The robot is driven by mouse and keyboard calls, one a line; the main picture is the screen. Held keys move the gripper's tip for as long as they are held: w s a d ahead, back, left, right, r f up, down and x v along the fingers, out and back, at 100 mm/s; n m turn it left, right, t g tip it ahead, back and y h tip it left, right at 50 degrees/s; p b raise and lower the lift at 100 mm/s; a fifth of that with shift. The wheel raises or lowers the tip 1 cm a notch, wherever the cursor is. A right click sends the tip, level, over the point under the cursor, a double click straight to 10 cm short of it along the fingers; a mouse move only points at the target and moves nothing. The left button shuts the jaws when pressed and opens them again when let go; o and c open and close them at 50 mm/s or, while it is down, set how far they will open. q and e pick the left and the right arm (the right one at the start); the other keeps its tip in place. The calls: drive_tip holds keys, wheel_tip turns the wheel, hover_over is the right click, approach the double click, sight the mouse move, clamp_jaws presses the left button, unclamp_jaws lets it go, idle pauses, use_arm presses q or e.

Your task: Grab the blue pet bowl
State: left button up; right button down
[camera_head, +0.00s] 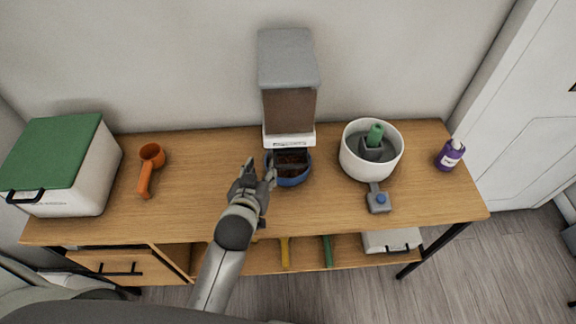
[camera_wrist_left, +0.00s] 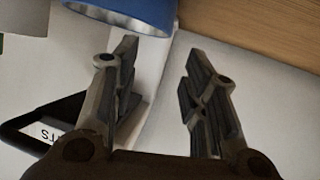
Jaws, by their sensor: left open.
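The blue pet bowl (camera_head: 290,182) stands on the wooden table just below the food dispenser, with brown kibble in it. In the left wrist view a blue curved wall (camera_wrist_left: 135,14) with a shiny rim shows at the top, partly cut off. My left gripper (camera_head: 259,170) is at the bowl's left side, close to its rim. In the left wrist view its two fingers (camera_wrist_left: 160,52) are spread apart with nothing between them. I cannot tell whether a finger touches the bowl. My right gripper is not in view.
A food dispenser (camera_head: 288,80) stands directly behind the bowl. A white pot (camera_head: 352,165) is to the right, with a grey tool (camera_head: 379,200) beside it.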

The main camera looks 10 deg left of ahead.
sight(271, 152)
use_arm(q)
drive_tip(key=x, duration=0.5)
drive_tip(key=shift+f+x, duration=0.2)
drive_tip(key=shift+x, duration=1.15)
drive_tip(key=shift+f+x, duration=0.2)
drive_tip(key=shift+x, duration=1.15)
drive_tip(key=shift+s+d, duration=0.15)
drive_tip(key=shift+s, duration=0.05)
drive_tip(key=shift+c, duration=0.5)
clamp_jaws()
